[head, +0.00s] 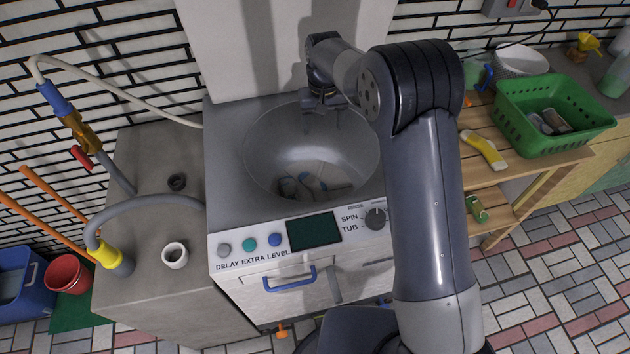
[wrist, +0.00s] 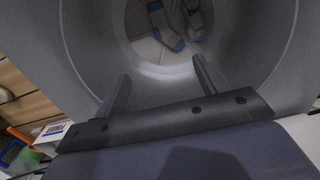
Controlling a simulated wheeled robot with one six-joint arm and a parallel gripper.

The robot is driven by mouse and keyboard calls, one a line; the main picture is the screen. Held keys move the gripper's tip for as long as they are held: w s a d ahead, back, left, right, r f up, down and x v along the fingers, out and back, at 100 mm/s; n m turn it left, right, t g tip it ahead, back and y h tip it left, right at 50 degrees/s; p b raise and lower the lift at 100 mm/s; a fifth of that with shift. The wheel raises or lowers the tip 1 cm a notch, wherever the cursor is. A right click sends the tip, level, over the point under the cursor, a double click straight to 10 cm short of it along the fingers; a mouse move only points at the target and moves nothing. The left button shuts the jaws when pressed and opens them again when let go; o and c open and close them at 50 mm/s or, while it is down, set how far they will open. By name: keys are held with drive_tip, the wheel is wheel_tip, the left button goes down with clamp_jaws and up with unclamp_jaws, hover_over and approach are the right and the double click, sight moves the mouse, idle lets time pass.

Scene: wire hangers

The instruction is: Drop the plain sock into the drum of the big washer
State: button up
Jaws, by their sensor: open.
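The big washer (head: 222,130) stands in the middle of the head view with its round drum (head: 262,150) open at the top. Pale socks with blue patches lie at the drum's bottom; one (wrist: 163,25) and another beside it (wrist: 196,18) show in the wrist view. I cannot tell whether either is the plain sock. My gripper (head: 325,106) is above the far part of the drum. In the wrist view its two fingers (wrist: 160,82) are apart with nothing between them, pointing toward the drum's inside.
A green roll-like item (head: 477,208) is on the lower shelf. A grey cabinet (head: 150,240) with a hose and white cup (head: 175,255) adjoins the washer's left.

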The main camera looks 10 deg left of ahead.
wheel_tip(320, 180, up, 4)
drive_tip(key=shift+f, duration=0.1)
wheel_tip(320, 180, down, 10)
drive_tip(key=f+p, duration=0.1)
drive_tip(key=p, duration=0.1)
drive_tip(key=shift+r+p, duration=1)
drive_tip(key=shift+r, duration=1.6)
drive_tip(key=shift+f, duration=0.1)
